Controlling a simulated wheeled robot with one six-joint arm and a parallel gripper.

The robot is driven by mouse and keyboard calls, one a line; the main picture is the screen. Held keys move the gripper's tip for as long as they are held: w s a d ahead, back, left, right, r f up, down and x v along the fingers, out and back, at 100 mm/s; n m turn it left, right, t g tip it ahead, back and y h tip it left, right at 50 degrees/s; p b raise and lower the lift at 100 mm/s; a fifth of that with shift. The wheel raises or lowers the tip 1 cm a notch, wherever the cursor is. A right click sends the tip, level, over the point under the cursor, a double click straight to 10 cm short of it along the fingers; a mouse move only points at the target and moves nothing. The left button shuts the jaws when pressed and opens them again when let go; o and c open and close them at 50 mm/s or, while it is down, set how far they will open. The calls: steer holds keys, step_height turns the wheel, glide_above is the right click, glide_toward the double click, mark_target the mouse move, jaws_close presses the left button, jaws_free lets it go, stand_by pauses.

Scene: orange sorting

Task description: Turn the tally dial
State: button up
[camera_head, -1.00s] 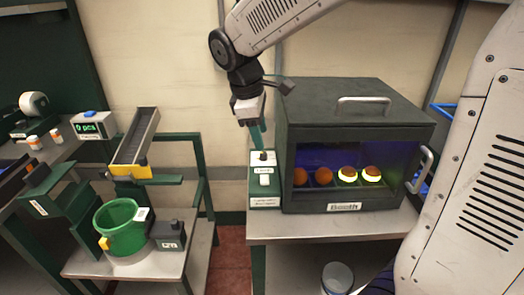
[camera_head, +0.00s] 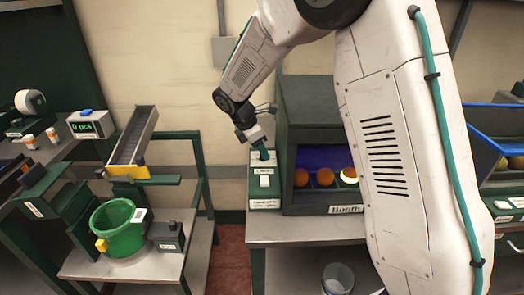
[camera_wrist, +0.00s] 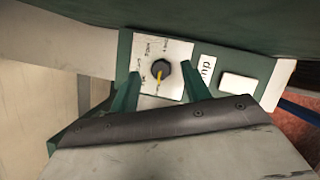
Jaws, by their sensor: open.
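The dial is a dark knob with a yellow pointer (camera_wrist: 161,69) on a white, marked plate in the wrist view; the markings are too small to read surely. It sits on a green control box (camera_head: 264,188) left of the booth, beside a white switch (camera_wrist: 238,84) and a label that seems to read "Lamp". My gripper (camera_wrist: 161,88) is open and empty. Its two green fingers lie on either side of the knob, with visible gaps. In the head view my gripper (camera_head: 262,150) is at the top of the box and hides the knob.
The dark booth (camera_head: 345,209) with oranges (camera_head: 301,177) inside stands close right of the box. A display (camera_head: 89,125) reads about "0 pcs" at left, above a green bucket (camera_head: 118,228). A blue-edged bin (camera_head: 497,125) is far right.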

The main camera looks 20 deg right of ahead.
steer(key=shift+d+f, duration=0.25)
steer(key=shift+f, duration=0.35)
steer(key=c, duration=1)
